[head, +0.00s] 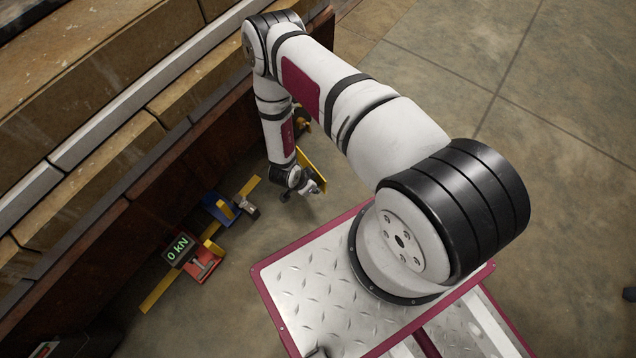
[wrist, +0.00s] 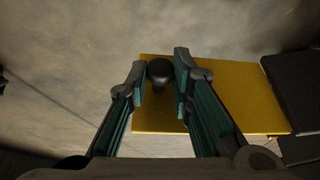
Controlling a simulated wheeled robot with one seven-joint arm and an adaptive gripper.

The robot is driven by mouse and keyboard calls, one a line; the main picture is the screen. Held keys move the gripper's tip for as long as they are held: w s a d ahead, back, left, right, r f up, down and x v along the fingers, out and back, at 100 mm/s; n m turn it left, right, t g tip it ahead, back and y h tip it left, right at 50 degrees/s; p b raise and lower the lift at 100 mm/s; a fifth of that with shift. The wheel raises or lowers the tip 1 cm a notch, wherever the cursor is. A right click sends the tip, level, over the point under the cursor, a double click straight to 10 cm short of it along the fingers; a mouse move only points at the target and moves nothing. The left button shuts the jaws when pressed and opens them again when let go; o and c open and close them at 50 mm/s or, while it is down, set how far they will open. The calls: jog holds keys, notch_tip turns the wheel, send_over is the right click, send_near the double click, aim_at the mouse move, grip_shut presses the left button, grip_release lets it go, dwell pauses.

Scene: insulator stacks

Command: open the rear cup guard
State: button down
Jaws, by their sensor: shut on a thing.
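My gripper shows in the wrist view (wrist: 160,76), its two teal-padded fingers on either side of a round black knob (wrist: 159,69). It is shut on this knob. Behind the knob is a flat yellow panel (wrist: 235,100), which appears to be the cup guard; whether it is the rear one I cannot tell. In the head view my gripper (head: 307,187) is low beside the yellow panel (head: 313,168), which my arm partly hides. How far the guard stands open is not clear.
Left of my gripper lie a blue device (head: 218,209) and a red device (head: 207,265) with a "0 kN" display (head: 179,249), along a yellow bar (head: 160,290). A brown wall with wooden beams (head: 90,110) stands at the left.

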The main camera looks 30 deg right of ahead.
jog(key=shift+w+a, duration=0.1)
jog(key=shift+a, duration=0.3)
jog(key=shift+w, duration=0.1)
jog(key=c, duration=1.4)
grip_release()
jog(key=shift+c, duration=0.2)
jog(key=v, duration=1.2)
jog(key=shift+d, duration=0.1)
